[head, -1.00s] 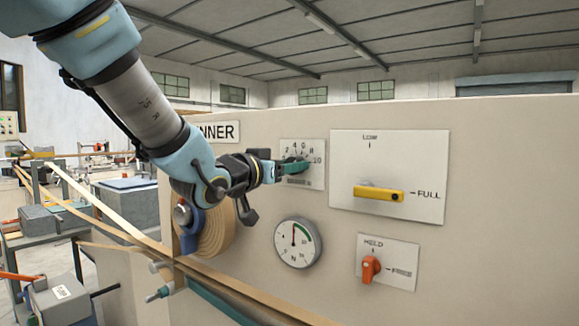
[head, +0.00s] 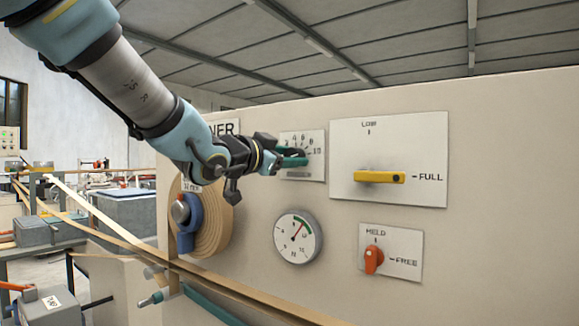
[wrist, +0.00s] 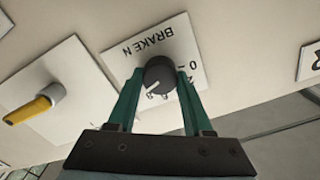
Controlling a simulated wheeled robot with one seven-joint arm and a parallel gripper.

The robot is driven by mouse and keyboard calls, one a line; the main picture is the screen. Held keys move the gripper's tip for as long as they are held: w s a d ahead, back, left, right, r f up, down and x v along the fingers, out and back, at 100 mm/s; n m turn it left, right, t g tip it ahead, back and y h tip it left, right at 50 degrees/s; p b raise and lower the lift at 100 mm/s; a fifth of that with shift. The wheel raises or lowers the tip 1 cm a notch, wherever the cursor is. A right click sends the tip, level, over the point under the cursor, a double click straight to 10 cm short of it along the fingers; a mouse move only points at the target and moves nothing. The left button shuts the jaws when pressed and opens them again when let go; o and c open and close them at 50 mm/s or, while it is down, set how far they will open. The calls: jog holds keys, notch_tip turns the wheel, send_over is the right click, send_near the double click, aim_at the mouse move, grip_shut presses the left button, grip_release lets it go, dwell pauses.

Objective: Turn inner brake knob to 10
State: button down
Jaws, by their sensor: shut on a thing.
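The brake knob (wrist: 159,75) is a round black dial on a white scale plate (wrist: 152,50) lettered "BRAKE N" in the wrist view. In the head view the plate (head: 318,168) shows numbers up to 10, and my gripper covers the knob. My gripper (wrist: 160,80) has green fingers, one on each side of the knob, shut on it. It also shows in the head view (head: 300,157). The knob's pointer setting cannot be read clearly. A round gauge (head: 297,238) below the plate has its needle tilted up and right, at the green band.
A yellow lever (head: 380,177) points to FULL on a white plate to the right. An orange knob (head: 373,259) sits below it, by HELD and FREE. A wound roll (head: 213,222) with a blue arm stands left of the gauge, with a strip running past.

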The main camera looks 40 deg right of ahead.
dwell(0.5)
jog(key=shift+c, duration=1.5)
grip_release()
jog(key=b+v, duration=0.1)
jog(key=v, duration=1)
